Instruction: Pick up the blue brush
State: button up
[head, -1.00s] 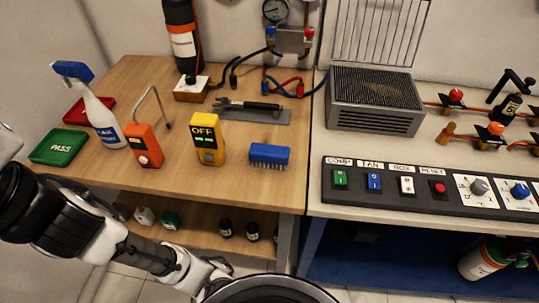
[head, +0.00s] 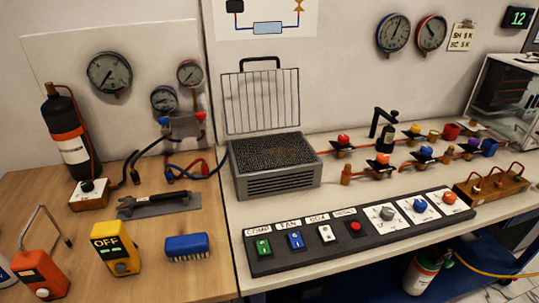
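The blue brush (head: 187,247) lies on the wooden bench top in the lower left of the head view, bristles facing forward. It stands apart from the yellow meter reading OFF (head: 115,248) to its left. Nothing covers the brush. My gripper does not show in the current view.
A wrench on a grey mat (head: 157,206) lies behind the brush. An orange device with a bent probe (head: 40,274) is at the far left. A button panel (head: 360,232) and a grey mesh-topped box (head: 273,165) are on the right bench. Bare wood surrounds the brush.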

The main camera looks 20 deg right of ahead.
aim_at(176, 248)
jog(key=u, duration=0.55)
jog(key=l+u, duration=0.55)
jog(key=u, duration=0.15)
jog(key=k+l, duration=0.1)
jog(key=l, duration=0.9)
jog(key=k+l, duration=0.15)
jog(key=l, duration=0.35)
